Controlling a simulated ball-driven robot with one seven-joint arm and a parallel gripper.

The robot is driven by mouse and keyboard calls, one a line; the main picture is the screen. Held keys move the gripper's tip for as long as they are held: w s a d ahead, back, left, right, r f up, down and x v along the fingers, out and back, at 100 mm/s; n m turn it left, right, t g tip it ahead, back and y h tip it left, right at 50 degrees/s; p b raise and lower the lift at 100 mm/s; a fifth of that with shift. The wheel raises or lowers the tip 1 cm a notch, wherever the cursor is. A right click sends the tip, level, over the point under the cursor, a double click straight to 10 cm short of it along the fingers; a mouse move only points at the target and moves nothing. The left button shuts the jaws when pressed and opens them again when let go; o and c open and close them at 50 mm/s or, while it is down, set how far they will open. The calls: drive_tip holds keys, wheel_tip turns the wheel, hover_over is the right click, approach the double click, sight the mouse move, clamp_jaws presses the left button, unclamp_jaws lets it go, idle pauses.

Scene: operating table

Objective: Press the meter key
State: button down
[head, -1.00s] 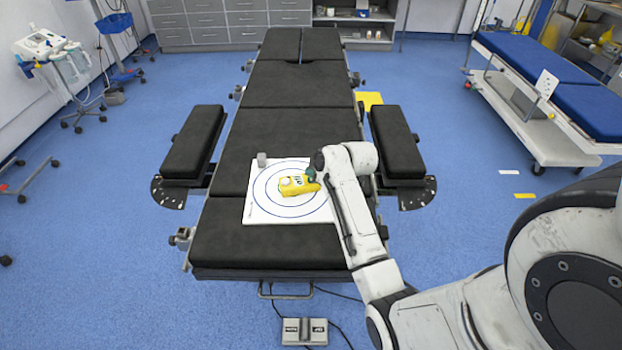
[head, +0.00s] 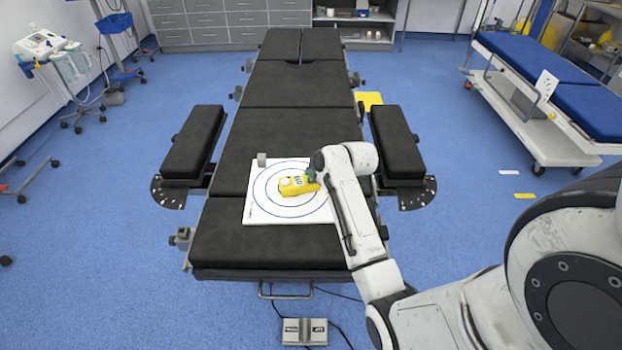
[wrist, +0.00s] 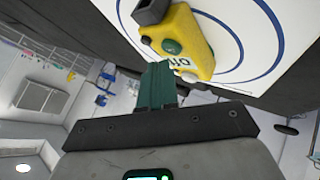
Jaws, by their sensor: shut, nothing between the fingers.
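The yellow meter (head: 299,188) lies on a white board (head: 262,212) with blue rings on the black operating table. My gripper (head: 312,175) is at the meter's right end in the head view. In the wrist view its green fingers (wrist: 160,70) are shut and empty, with their tips close to the meter's lettered end and the green key. I cannot tell whether they touch it.
Padded arm boards (head: 194,142) flank the table. The table's far part is clear.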

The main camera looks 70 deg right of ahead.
drive_tip(key=shift+f, duration=0.15)
drive_tip(key=shift+f, duration=0.3)
idle(0.3)
drive_tip(key=shift+f+b, duration=0.1)
drive_tip(key=shift+b, duration=0.2)
idle(0.4)
drive_tip(key=shift+r+p, duration=0.55)
drive_tip(key=shift+p, duration=0.05)
drive_tip(key=shift+r, duration=0.1)
wheel_tip(320, 180, up, 6)
drive_tip(key=p, duration=0.5)
